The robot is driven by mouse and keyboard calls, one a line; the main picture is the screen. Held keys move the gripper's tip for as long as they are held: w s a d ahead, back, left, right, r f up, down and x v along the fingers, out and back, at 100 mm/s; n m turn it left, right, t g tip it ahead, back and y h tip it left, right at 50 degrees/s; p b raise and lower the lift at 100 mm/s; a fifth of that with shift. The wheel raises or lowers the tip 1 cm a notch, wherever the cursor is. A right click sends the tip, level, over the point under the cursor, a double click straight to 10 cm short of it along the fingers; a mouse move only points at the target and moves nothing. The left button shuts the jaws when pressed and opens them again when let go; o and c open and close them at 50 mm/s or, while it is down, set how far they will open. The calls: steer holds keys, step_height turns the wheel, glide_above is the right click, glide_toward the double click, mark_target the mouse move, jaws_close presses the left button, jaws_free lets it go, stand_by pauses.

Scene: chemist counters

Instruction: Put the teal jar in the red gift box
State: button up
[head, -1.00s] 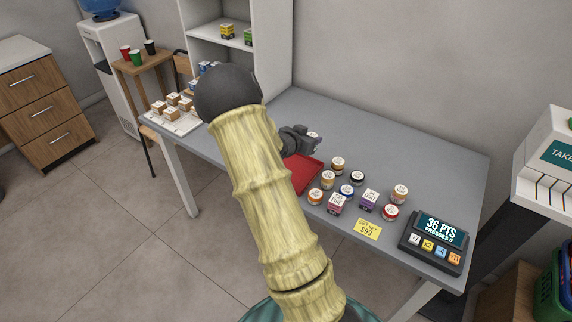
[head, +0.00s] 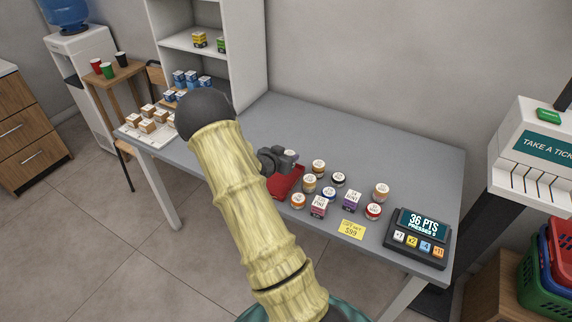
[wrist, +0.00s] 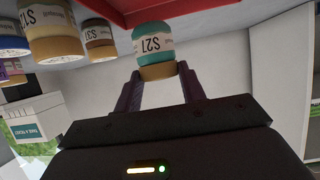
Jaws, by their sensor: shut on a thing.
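The teal jar (wrist: 153,36) has a white label and a tan band where my gripper (wrist: 155,75) is shut on it. It appears upside down in the wrist view, against the red gift box (wrist: 200,8). In the head view the red gift box (head: 287,184) lies on the grey counter, partly hidden by my arm and gripper. My gripper (head: 288,158) is there just above and behind the box; the jar is mostly hidden. I cannot tell whether the jar is over the box's opening.
Several small jars and boxes (head: 318,206) stand just right of the gift box. A yellow price card (head: 351,230) and a points keypad (head: 417,238) are farther right. White trays of boxes (head: 150,130) stand at the left end. The back of the counter is clear.

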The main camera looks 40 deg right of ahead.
steer(key=shift+f, duration=1.85)
steer(key=shift+f, duration=0.2)
steer(key=o, duration=1)
steer(key=shift+r, duration=0.1)
steer(key=shift+o, duration=0.2)
steer(key=shift+r, duration=0.2)
steer(key=v, duration=1.2)
steer(key=shift+b, duration=0.3)
